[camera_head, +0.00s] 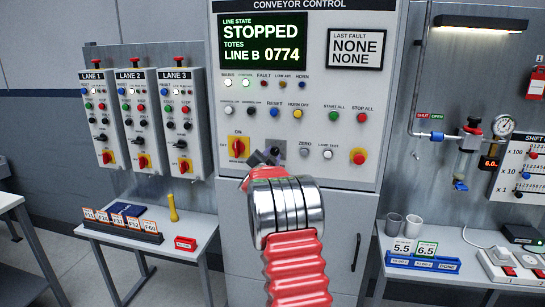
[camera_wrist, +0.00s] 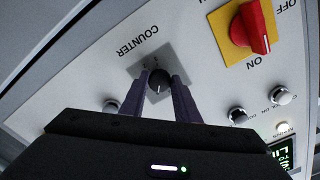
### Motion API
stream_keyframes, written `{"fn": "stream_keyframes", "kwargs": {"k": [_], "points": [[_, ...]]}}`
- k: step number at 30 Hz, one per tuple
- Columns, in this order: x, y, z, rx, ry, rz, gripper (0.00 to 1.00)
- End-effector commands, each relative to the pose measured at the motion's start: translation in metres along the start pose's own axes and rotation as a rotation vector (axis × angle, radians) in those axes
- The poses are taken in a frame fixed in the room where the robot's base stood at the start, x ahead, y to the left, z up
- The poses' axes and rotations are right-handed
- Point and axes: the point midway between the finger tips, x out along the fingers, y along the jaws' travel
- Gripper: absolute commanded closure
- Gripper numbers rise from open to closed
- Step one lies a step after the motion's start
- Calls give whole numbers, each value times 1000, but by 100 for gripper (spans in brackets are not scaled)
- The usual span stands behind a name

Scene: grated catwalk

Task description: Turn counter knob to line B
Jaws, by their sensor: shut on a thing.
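The counter knob (camera_wrist: 159,81) is a small black round knob on a grey square plate under the upside-down word COUNTER in the wrist view. The two dark fingers of my gripper (camera_wrist: 158,90) stand on either side of it and are shut on it. In the head view my gripper (camera_head: 266,157) reaches the lower middle of the conveyor control panel (camera_head: 345,90), and my arm and fingers hide the knob there. The display (camera_head: 263,41) reads STOPPED, TOTES, LINE B 0774. The knob's pointer mark is too small to read.
A red rotary switch on yellow (camera_head: 237,147) sits left of my gripper; it is large in the wrist view (camera_wrist: 252,27). Buttons and small knobs surround the grip. A table with tags (camera_head: 120,222) stands left, another with cups (camera_head: 413,226) right.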

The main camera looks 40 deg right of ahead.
Motion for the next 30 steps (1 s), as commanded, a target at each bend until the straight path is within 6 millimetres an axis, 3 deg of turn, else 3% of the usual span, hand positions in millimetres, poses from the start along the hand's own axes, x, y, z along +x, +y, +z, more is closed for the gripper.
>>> {"fn": "stream_keyframes", "kwargs": {"k": [1,2,9,20,30], "points": [[0,2,0,0,-1,3,94],[0,2,0,0,0,3,70],[0,1,0,-1,0,2,53],[-2,0,0,-1,0,1,53],[-33,0,-1,-1,0,0,53]]}}
